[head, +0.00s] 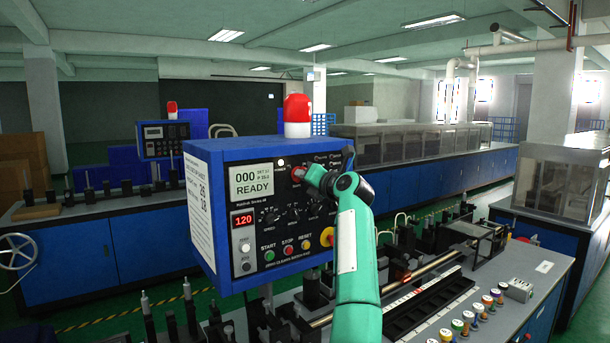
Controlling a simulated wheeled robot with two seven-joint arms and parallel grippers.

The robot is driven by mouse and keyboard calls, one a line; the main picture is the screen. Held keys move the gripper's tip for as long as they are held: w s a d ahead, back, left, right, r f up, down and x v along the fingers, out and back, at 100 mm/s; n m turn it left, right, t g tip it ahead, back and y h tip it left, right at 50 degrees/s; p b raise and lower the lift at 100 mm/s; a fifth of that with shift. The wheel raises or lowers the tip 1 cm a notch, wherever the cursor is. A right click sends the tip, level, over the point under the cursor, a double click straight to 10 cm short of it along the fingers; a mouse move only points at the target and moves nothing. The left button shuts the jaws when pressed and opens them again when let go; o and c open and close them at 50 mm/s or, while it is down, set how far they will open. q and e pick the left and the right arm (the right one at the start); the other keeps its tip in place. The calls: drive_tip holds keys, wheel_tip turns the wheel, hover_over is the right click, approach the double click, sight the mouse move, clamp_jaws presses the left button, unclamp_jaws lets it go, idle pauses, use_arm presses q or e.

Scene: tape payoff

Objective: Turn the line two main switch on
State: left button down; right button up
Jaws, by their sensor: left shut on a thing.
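A blue control box (202,255) stands in front of me, its panel showing a screen (251,181) that reads "READY" and a red "120" display (242,220). My left gripper (309,175) is at the upper right of this panel, shut on a small red knob (297,173), which it partly covers. I cannot read a label by that knob. A red knob on a yellow plate (327,237) is at the panel's lower right, beside my green forearm and partly hidden by it. My right gripper is not in view.
A red and white beacon (297,115) tops the box. A second blue control box (163,139) stands farther back left. Below right, a bench holds a rail (385,285) and several coloured spools (466,318). Long blue machines (410,183) fill the back.

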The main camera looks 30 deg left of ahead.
use_arm(q)
drive_tip(key=shift+r+m, duration=0.1)
drive_tip(key=shift+m, duration=0.6)
drive_tip(key=c, duration=1.5)
unclamp_jaws()
drive_tip(key=b+v, duration=0.5)
drive_tip(key=v, duration=0.8)
drive_tip(key=shift+d, duration=0.4)
drive_tip(key=shift+s, duration=0.15)
